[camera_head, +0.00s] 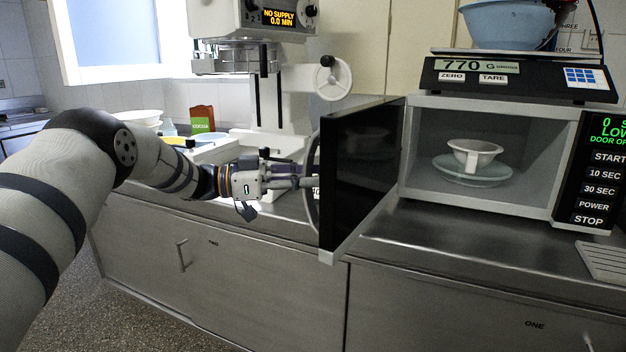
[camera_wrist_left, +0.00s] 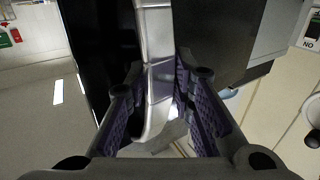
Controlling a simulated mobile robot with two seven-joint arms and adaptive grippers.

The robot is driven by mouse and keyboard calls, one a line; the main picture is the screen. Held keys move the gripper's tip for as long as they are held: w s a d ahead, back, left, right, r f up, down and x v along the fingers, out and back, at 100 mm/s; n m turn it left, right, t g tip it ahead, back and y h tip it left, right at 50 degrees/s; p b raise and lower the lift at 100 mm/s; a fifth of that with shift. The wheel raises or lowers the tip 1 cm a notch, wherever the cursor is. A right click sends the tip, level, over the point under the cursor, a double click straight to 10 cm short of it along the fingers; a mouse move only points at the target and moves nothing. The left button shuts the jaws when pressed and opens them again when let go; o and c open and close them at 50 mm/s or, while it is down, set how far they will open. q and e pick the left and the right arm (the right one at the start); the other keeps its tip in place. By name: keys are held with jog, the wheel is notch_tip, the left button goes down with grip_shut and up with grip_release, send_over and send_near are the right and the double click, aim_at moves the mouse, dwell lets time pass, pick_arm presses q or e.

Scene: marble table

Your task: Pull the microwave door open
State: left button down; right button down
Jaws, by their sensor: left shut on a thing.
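The microwave (camera_head: 490,165) stands on the steel counter at the right with its inside in view. Its dark door (camera_head: 360,170) stands wide open, swung out toward the left and front. A white cup (camera_head: 474,155) sits on a saucer or glass plate (camera_head: 472,171) inside. My left gripper (camera_head: 305,182) is at the left side of the door. In the left wrist view its purple-padded fingers (camera_wrist_left: 160,95) are shut around the pale curved door handle (camera_wrist_left: 156,50). In the head view the door hides part of the handle and fingertips. My right gripper is not in view.
A scale (camera_head: 515,75) with a blue bowl (camera_head: 508,24) stands on top of the microwave. A white machine with a wheel (camera_head: 333,78) stands behind the door. A cocoa box (camera_head: 202,118) and bowls are at the back left. The counter front (camera_head: 450,240) is clear.

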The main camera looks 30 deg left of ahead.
pick_arm(q)
jog(key=shift+r, duration=0.15)
jog(key=c, duration=1.4)
grip_release()
jog(key=shift+o, duration=0.2)
jog(key=shift+a, duration=0.1)
jog(key=v, duration=1.2)
